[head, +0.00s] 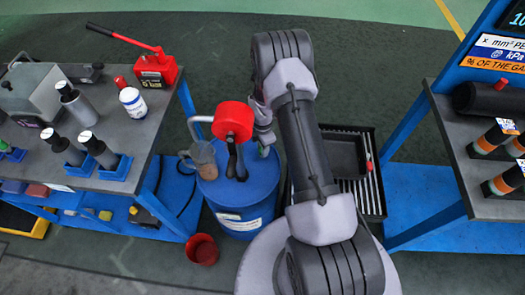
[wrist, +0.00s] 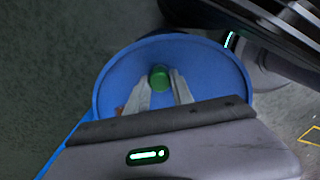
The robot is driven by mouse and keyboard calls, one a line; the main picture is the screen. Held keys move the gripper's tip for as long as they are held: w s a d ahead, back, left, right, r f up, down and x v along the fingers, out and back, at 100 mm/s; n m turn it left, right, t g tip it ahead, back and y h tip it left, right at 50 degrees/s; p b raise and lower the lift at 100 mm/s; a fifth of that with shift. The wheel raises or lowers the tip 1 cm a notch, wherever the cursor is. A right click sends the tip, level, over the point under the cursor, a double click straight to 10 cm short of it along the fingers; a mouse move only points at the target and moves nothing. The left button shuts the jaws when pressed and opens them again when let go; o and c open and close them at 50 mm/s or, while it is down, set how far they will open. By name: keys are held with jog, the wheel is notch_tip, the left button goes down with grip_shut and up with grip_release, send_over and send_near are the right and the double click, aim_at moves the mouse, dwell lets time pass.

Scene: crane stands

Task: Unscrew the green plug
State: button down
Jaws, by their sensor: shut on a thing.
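The green plug (wrist: 159,74) stands on the lid of the blue drum (wrist: 115,77), seen from above in the wrist view. My gripper (wrist: 160,84) reaches over the lid with one pale finger on each side of the plug and is shut on it. The blue drum also shows in the head view (head: 258,198), with my gripper (head: 264,150) low over the right part of its top. The plug is mostly hidden there by my gripper.
A red hand pump (head: 232,120) and a clear jug (head: 203,160) stand on the drum lid, close left of my gripper. A black tray (head: 373,205) lies right of the drum. Workbenches (head: 165,110) flank both sides. A red bucket (head: 202,249) sits on the floor.

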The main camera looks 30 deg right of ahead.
jog(key=shift+n, duration=0.6)
jog(key=n, duration=0.5)
jog(key=shift+p, duration=0.3)
jog(key=c, duration=1)
grip_release()
jog(key=shift+c, duration=0.9)
